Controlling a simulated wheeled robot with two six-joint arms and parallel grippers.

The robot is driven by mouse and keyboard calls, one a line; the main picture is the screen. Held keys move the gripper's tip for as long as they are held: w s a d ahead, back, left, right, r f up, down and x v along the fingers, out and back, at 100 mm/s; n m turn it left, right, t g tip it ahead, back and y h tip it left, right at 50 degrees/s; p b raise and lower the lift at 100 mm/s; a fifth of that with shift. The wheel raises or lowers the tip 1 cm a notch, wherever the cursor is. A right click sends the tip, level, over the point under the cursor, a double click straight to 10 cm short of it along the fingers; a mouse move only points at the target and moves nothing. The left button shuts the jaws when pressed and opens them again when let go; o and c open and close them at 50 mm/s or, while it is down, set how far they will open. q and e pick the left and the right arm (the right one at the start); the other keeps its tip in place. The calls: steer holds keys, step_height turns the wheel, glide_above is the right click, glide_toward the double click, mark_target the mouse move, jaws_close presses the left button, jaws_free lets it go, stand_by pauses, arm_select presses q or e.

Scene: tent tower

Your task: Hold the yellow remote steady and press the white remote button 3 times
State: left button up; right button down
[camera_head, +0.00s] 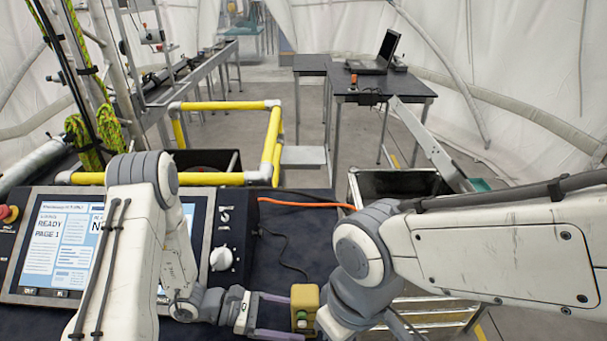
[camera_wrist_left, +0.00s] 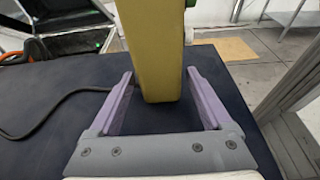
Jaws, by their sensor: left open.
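The yellow remote (camera_head: 305,299) stands upright at the front right of the dark table, with small green and pale details low on its near face. It fills the upper middle of the left wrist view (camera_wrist_left: 152,50). My left gripper (camera_head: 293,316) is open, with its purple fingers on either side of the remote; the wrist view shows gaps between the fingers and its sides. My right arm's grey wrist (camera_head: 352,300) is close to the remote's right side. Its fingertips cannot be made out. I cannot clearly make out a white button.
A control panel with a lit screen (camera_head: 62,243) and a white knob (camera_head: 221,258) lies left of the remote. An orange cable (camera_head: 305,202) crosses the table's back. Yellow railings (camera_head: 215,178) and a desk with a laptop (camera_head: 376,60) stand beyond.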

arm_select(q)
steer(key=shift+x, duration=0.95)
jaws_close()
stand_by(1.4)
